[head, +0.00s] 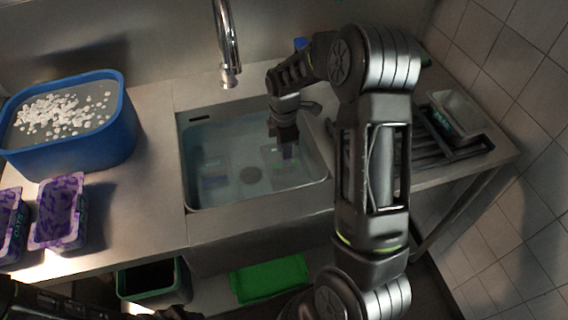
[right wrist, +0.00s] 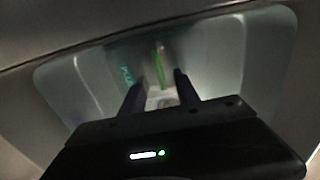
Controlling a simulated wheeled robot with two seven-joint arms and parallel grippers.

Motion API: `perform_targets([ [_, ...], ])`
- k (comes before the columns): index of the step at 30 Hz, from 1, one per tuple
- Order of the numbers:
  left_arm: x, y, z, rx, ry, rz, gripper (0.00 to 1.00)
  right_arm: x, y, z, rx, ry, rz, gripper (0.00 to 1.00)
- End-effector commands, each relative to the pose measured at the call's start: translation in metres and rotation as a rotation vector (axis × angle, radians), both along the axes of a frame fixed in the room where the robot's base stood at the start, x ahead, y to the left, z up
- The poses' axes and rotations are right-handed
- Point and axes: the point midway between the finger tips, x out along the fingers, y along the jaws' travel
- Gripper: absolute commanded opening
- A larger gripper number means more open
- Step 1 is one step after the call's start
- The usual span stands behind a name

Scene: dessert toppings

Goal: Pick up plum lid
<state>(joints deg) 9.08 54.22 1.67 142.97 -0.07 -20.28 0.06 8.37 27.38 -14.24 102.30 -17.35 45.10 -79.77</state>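The plum lid (right wrist: 125,72) is a clear, pale piece with teal lettering, blurred in the right wrist view; a green strip (right wrist: 161,66) stands out beside the lettering. In the head view a see-through piece (head: 277,156) with a touch of green lies in the sink below my right gripper (head: 286,142). My right gripper reaches down into the sink. In the right wrist view its two fingers (right wrist: 159,86) are apart, with a pale patch between them; no firm hold shows. Only dark parts of my left arm show at the bottom left of the head view, its fingers unclear.
The steel sink (head: 186,180) holds water and other clear pieces. A blue tub (head: 125,125) of white bits and purple oats tubs (head: 60,212) stand left. A grey container (head: 458,108) sits on the right rack. A tap (head: 229,50) hangs over the sink's back.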

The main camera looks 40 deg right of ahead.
Motion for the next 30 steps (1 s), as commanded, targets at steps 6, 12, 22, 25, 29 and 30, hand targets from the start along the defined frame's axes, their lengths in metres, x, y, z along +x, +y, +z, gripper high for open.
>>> perform_targets([
  [6, -0.001, 0.0, 0.009, 0.002, 0.003, 0.0, 0.36, 0.0, 0.0, -0.031, 0.0, 0.004, -0.001, 0.37],
  [12, -0.001, 0.0, 0.008, 0.002, 0.003, 0.001, 0.36, 0.001, -0.001, -0.038, -0.001, 0.0, -0.001, 0.37],
  [22, -0.001, 0.0, 0.008, 0.002, 0.003, 0.001, 0.36, 0.001, -0.001, -0.038, 0.0, 0.0, 0.0, 0.37],
  [25, -0.001, 0.0, 0.008, 0.002, 0.003, 0.001, 0.36, 0.001, -0.001, -0.038, 0.0, 0.0, 0.0, 0.37],
  [29, -0.001, 0.0, 0.008, 0.002, 0.003, 0.001, 0.36, 0.001, -0.001, -0.038, 0.0, 0.0, 0.0, 0.32],
  [30, -0.001, 0.0, 0.008, 0.002, 0.003, 0.001, 0.36, 0.001, -0.001, -0.038, 0.0, 0.0, 0.0, 0.28],
])
